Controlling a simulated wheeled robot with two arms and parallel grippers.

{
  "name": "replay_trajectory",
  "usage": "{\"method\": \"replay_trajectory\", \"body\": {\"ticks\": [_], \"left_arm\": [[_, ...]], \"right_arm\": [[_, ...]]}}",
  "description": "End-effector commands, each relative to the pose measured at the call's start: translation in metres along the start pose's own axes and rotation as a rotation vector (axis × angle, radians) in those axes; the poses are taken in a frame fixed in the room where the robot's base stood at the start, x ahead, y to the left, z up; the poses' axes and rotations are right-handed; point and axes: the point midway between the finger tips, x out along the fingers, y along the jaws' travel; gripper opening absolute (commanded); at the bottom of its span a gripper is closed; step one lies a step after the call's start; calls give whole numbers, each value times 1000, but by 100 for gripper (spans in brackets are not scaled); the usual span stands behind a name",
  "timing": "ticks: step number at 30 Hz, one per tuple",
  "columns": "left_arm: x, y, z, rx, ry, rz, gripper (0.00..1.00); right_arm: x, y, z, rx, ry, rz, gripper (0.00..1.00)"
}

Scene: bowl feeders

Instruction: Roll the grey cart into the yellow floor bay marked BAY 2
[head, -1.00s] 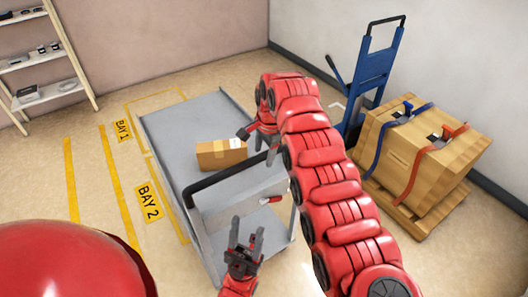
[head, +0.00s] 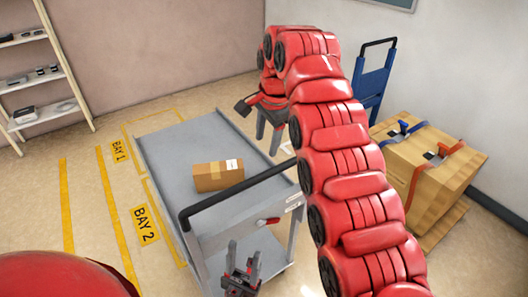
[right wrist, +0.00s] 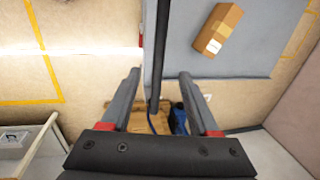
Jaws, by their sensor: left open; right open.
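The grey cart (head: 165,150) stands on the floor, with a black push handle (head: 222,199) at its near end. A cardboard box (head: 217,176) lies on its deck. The BAY 2 label (head: 145,225) is on the floor left of the cart, beside yellow lines; the cart hides part of the marked area. My left gripper (head: 243,262) is open, below the handle in the picture and apart from it.
A BAY 1 label (head: 119,151) lies farther back. A shelf unit (head: 45,75) stands at the back left. A blue hand truck (head: 373,78) and a strapped wooden crate (head: 425,175) stand to the right. Floor left of the cart is clear.

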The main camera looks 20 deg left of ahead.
Motion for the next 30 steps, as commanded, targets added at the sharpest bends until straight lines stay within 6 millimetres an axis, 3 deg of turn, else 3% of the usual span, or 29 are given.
{"method": "replay_trajectory", "body": {"ticks": [1,6,15,18,20,23,27,30], "left_arm": [[9,0,-2,0,0,0,50],[16,-1,-3,0,0,0,50],[15,-1,-2,0,0,0,50],[15,-1,-2,0,-1,0,62],[15,-1,-2,0,-1,0,62],[15,-1,-2,0,-1,0,62],[15,-1,-2,0,-1,0,62],[15,-1,-2,0,-1,0,62]], "right_arm": [[-14,-2,0,0,1,-2,61],[-27,0,1,-1,0,2,61],[-28,0,1,-1,-1,3,61],[-26,-1,-1,-1,1,-2,61],[-18,-5,-8,-4,10,-20,61],[8,-23,-34,-21,53,-109,61],[64,-55,-103,-68,192,-320,61],[96,-68,-156,-115,338,-484,61]]}}
